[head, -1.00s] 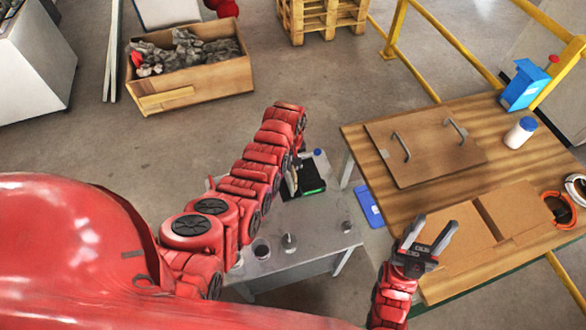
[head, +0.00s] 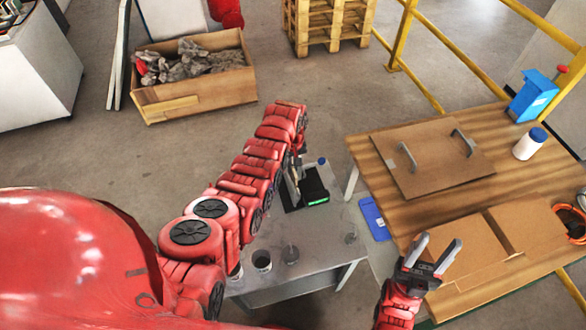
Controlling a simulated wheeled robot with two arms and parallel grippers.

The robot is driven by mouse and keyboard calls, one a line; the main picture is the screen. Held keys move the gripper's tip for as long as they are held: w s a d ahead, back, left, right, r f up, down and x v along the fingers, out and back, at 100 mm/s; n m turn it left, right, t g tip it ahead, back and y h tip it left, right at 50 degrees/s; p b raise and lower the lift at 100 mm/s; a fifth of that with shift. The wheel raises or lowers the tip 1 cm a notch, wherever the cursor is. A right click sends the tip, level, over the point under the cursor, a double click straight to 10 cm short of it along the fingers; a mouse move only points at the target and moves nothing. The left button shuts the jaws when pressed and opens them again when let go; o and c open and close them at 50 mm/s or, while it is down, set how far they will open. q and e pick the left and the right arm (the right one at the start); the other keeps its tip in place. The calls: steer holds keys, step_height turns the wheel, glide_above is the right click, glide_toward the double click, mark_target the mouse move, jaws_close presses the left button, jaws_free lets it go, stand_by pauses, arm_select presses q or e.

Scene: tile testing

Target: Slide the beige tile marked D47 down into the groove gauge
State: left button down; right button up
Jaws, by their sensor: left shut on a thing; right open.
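My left gripper (head: 297,166) is over the small grey table (head: 285,268), mostly hidden behind my own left arm. It is shut on a thin pale beige piece, the tile (head: 293,186), which stands roughly upright. Its D47 mark cannot be read. Close by is a black device with a green lit strip (head: 317,198), apparently the groove gauge; its groove is too small to make out. I cannot tell whether the tile is in the groove or above it. My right gripper (head: 437,250) is open and empty near the left edge of the wooden workbench.
The wooden workbench (head: 376,173) at right carries a brown board with two handles (head: 430,160), cardboard, a white bottle (head: 529,144) and a blue box (head: 532,97). Small cups (head: 262,261) stand on the grey table's front. A blue tray (head: 375,218) lies between the tables.

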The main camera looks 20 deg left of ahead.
arm_select(q)
steer(key=shift+w+a, duration=0.1)
steer(key=shift+w, duration=0.05)
steer(key=shift+f, duration=0.15)
steer(key=shift+f+b, duration=1.45)
steer(key=shift+b, duration=0.05)
steer(key=c, duration=0.9)
jaws_free()
steer(key=shift+o, duration=0.2)
steer(key=shift+r, duration=0.15)
